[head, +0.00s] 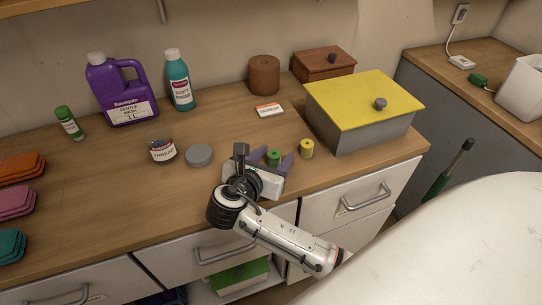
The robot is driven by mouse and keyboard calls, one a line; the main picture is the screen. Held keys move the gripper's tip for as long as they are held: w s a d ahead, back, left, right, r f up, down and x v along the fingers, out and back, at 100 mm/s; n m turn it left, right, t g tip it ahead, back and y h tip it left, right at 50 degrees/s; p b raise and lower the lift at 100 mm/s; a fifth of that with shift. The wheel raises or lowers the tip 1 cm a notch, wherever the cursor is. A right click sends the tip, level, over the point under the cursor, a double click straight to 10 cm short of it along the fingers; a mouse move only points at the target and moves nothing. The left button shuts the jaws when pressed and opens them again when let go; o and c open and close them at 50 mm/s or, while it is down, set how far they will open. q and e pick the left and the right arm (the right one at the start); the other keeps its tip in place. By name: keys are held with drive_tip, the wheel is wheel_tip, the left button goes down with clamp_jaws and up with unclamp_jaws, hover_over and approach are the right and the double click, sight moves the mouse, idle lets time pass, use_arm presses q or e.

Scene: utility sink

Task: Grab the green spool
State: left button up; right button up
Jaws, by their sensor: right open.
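The green spool (273,157) stands on the wooden counter, left of a yellow spool (306,148). My right gripper (279,153) reaches over the counter from the front. It is open, with one purplish finger on each side of the green spool. I cannot tell whether the fingers touch it. The gripper's white body hides the counter just in front of the spool. My left gripper is not in view.
A grey box with a yellow lid (365,98) stands to the right. A grey round tin (198,155) and a glass jar (162,150) stand to the left. A small white-and-orange box (269,110) lies behind.

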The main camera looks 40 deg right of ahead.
drive_tip(key=shift+s+r, duration=0.1)
drive_tip(key=shift+c, duration=0.2)
drive_tip(key=c, duration=1.1)
